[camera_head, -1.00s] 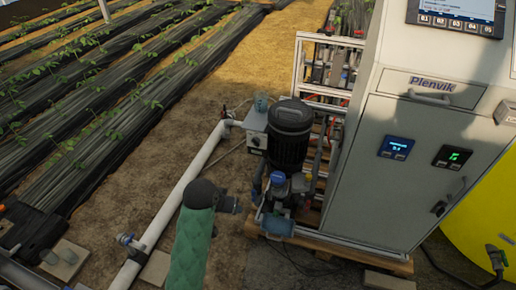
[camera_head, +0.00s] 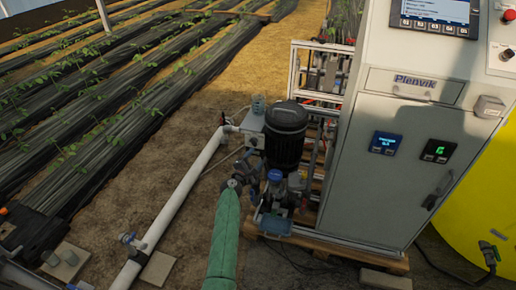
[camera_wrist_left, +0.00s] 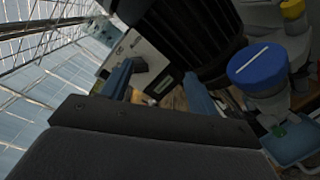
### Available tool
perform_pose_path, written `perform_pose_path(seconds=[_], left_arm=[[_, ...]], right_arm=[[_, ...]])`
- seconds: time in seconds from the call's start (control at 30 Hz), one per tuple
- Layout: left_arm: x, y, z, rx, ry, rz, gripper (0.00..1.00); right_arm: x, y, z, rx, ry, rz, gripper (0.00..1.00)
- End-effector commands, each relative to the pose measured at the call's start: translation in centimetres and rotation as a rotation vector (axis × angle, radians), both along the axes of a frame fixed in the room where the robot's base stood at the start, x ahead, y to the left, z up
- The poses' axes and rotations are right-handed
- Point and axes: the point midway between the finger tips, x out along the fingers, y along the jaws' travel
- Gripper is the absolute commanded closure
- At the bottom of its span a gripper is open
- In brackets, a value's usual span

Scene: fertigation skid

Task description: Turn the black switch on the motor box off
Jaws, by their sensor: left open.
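The motor box (camera_head: 252,122) is a small grey box on the left side of the black ribbed motor (camera_head: 286,135). Its black switch (camera_head: 254,141) shows small on the front face; its setting is too small to read. My left gripper (camera_head: 246,175) is in front of and below the box, at the end of my green-sleeved arm. The pale box (camera_wrist_left: 136,47) lies beyond the fingers, beside the motor (camera_wrist_left: 185,30), partly hidden by the left finger. My right gripper is not in view.
The pump's blue cap (camera_wrist_left: 258,64) is close to the right of my left fingers. A white pipe (camera_head: 185,185) runs along the ground at left. A tall grey cabinet (camera_head: 385,180) stands right of the motor. Open soil lies left of the box.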

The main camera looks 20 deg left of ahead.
Motion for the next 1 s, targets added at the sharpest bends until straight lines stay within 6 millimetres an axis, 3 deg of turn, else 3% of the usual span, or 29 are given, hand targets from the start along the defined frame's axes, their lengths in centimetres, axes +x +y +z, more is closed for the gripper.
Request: perform_pose_path(seconds=[0.1,0.2,0.47,0.8,1.0], left_arm=[[0.3,2.1,0.8,-0.146,-0.016,0.114,0.4],[0.4,3.1,0.9,-0.214,-0.019,0.164,0.4],[1.5,3.1,1.0,-0.254,-0.015,0.166,0.4],[6.1,2.9,1.0,-0.251,-0.015,0.164,0.4],[7.7,2.9,1.0,-0.25,-0.015,0.164,0.4]], right_arm=[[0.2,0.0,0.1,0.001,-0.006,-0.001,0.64],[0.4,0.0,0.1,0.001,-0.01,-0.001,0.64],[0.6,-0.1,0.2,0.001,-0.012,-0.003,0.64],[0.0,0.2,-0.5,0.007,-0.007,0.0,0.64],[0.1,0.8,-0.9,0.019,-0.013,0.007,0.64]])
